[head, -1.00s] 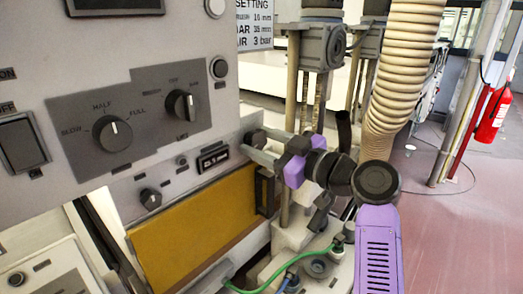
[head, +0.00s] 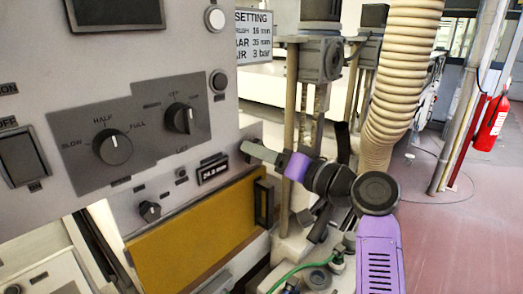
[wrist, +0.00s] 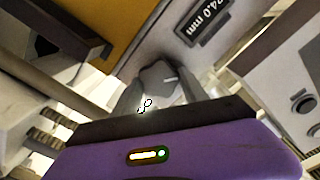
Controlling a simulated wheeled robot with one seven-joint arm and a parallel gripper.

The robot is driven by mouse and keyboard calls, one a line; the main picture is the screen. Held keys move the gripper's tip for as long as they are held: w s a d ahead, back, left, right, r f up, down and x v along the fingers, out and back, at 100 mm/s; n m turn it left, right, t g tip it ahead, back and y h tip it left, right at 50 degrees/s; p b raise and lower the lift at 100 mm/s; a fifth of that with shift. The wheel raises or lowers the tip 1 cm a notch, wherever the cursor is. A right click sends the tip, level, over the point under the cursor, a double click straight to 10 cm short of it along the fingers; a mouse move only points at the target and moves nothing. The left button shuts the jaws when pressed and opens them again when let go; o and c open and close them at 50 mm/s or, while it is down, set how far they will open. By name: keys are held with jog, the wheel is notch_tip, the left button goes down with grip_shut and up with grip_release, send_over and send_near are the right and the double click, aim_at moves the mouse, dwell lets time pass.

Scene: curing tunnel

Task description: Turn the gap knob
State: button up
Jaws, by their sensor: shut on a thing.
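The gap knob (wrist: 158,78) is a grey knob in the wrist view, between the two fingertips of my gripper (wrist: 158,92). The gripper is shut on it. In the head view my gripper (head: 258,152), with a purple body, reaches the right end of the lower panel strip, and its fingers largely hide the knob there. A dark display (wrist: 201,22) beside the knob reads 24.0 mm in the wrist view; it also shows on the panel in the head view (head: 213,171).
A setting sign (head: 254,36) lists mm values and 3 bar. Other knobs (head: 113,147) and (head: 183,118) sit on the grey plate. A yellow panel (head: 195,225) lies below. A ribbed hose (head: 395,75) and posts (head: 290,100) stand close to my arm.

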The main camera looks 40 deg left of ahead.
jog(key=shift+f+m+p, duration=0.15)
jog(key=shift+m+p, duration=3.05)
jog(key=shift+m, duration=1.35)
jog(key=shift+f+m+p, duration=0.15)
jog(key=shift+m+p, duration=3.05)
jog(key=shift+m, duration=1.35)
jog(key=o, duration=1.4)
jog(key=shift+d, duration=0.1)
jog(key=shift+s+d+b, duration=0.15)
jog(key=shift+d+b, duration=0.3)
jog(key=shift+d, duration=1.5)
jog(key=shift+s+d+b, duration=0.15)
jog(key=shift+d+b, duration=0.3)
jog(key=shift+d, duration=1.45)
